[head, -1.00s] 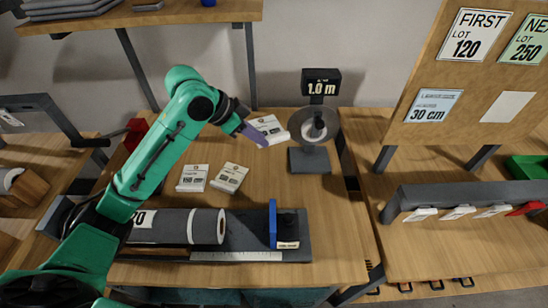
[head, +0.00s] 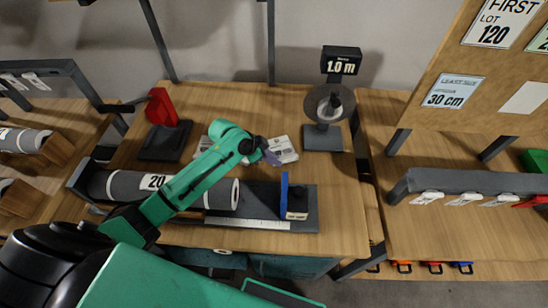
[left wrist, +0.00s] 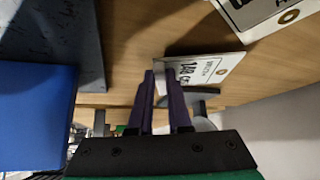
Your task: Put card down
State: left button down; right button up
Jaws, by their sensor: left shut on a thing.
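My left gripper (head: 271,157) is shut on a white card (head: 285,150), holding it by one edge over the wooden table. In the left wrist view, the purple fingertips (left wrist: 160,76) meet the edge of the card (left wrist: 208,68), which has dark print and a hole at one end. The card lies close to the tabletop; I cannot tell whether it touches. Another white card (head: 204,144) shows partly behind my left arm. A further card (left wrist: 268,8) shows at the top of the left wrist view. My right gripper is out of view.
A grey roll (head: 122,186) lies left of a blue upright stop (head: 284,191) on a dark bed with a ruler (head: 245,222). A round device with a "1.0 m" display (head: 341,65) stands behind right. A red stand (head: 163,108) is behind left.

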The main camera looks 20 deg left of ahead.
pick_arm(q)
jog(key=shift+f, duration=0.45)
jog(key=c, duration=0.9)
grip_release()
jog(key=shift+o, duration=0.2)
jog(key=v, duration=1.2)
jog(key=shift+r+b, duration=0.35)
jog(key=shift+r, duration=0.15)
jog(key=shift+s+d+f, duration=0.1)
